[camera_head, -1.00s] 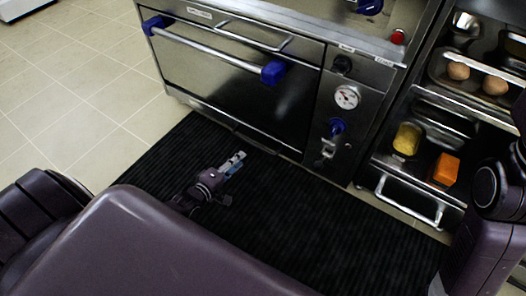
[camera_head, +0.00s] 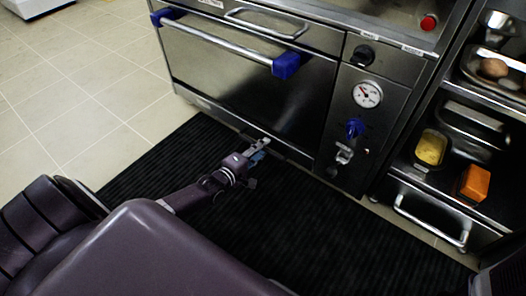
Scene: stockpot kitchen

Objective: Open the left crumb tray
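My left gripper (camera_head: 262,149) is low over the black floor mat, its fingertips close to the dark pull strip at the oven's bottom edge. I cannot tell if it touches the strip or how far its fingers are apart. Nothing shows held in it. A shallow steel front with a bar handle (camera_head: 266,23) and small labels lies above the oven door, and it looks shut. The low front strip (camera_head: 218,112) under the door also looks shut. I cannot tell which of these is the left crumb tray. My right gripper is out of view.
The oven door (camera_head: 230,75) is shut, its bar handle with blue ends sticking out. A gauge (camera_head: 367,94) and knobs are right of it. Shelves at the right hold a yellow container (camera_head: 431,148) and an orange block (camera_head: 475,183). The mat (camera_head: 300,225) is clear.

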